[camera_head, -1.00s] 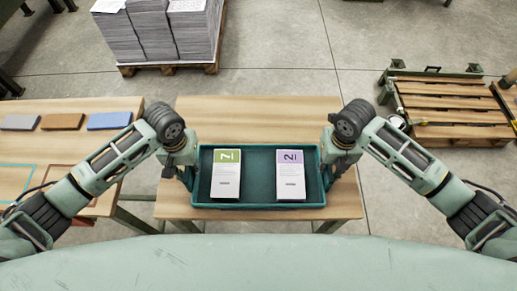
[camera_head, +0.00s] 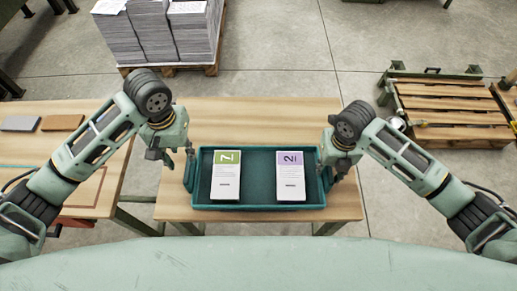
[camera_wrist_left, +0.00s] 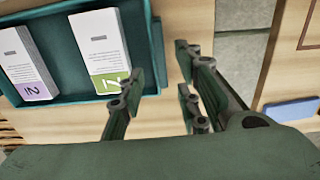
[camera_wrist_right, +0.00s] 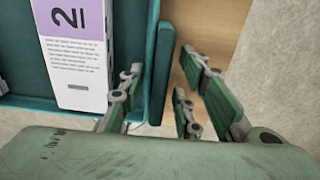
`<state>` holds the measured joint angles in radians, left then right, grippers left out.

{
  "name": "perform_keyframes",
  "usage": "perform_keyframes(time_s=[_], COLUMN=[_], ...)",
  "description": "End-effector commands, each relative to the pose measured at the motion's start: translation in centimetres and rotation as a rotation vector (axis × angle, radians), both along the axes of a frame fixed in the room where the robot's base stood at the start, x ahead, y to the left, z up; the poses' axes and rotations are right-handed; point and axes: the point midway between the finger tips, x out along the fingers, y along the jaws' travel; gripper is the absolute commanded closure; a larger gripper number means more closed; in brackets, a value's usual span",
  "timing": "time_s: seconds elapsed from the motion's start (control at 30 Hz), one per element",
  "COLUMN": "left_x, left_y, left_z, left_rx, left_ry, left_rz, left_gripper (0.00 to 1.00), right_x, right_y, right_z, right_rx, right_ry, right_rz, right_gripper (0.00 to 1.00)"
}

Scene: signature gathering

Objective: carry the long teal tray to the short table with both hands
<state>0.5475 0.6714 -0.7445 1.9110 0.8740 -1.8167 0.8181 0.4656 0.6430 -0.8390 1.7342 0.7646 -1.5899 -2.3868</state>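The long teal tray (camera_head: 258,204) lies level on the wooden table (camera_head: 250,112) in the middle of the head view. It holds a green-labelled paper stack (camera_head: 226,177) and a purple-labelled one (camera_head: 291,177). My left gripper (camera_head: 176,156) is open and empty, just left of the tray's left end. In the left wrist view the tray's end wall (camera_wrist_left: 157,50) is near its fingers, apart from them. My right gripper (camera_head: 334,172) is at the tray's right end. In the right wrist view its fingers are spread, with the end wall (camera_wrist_right: 161,65) between them.
Another table (camera_head: 95,195) stands left with a grey block (camera_head: 20,123), a brown block (camera_head: 62,122) and a blue block (camera_wrist_left: 292,109). A pallet (camera_head: 178,69) of paper stacks is behind. Wooden pallets (camera_head: 450,105) lie at the right. The table behind the tray is bare.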

Motion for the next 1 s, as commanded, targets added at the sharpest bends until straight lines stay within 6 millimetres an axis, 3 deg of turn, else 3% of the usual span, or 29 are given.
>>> perform_keyframes(time_s=[0.27,0.7,1.0], left_x=[0.0,0.0,0.0], left_y=[0.0,0.0,0.0], left_z=[2.0,1.9,1.9], left_rx=[0.0,0.001,0.001], left_ry=[0.0,0.001,0.001], left_rz=[0.0,0.0,0.0], left_gripper=[0.69,0.69,0.69], right_x=[0.1,0.1,0.0], right_y=[0.0,0.0,-0.1], right_z=[0.7,9.3,11.9], right_rx=[0.0,0.0,-0.001], right_ry=[-0.002,-0.005,0.0], right_rz=[0.0,0.001,-0.001], right_gripper=[0.69,0.69,0.69])
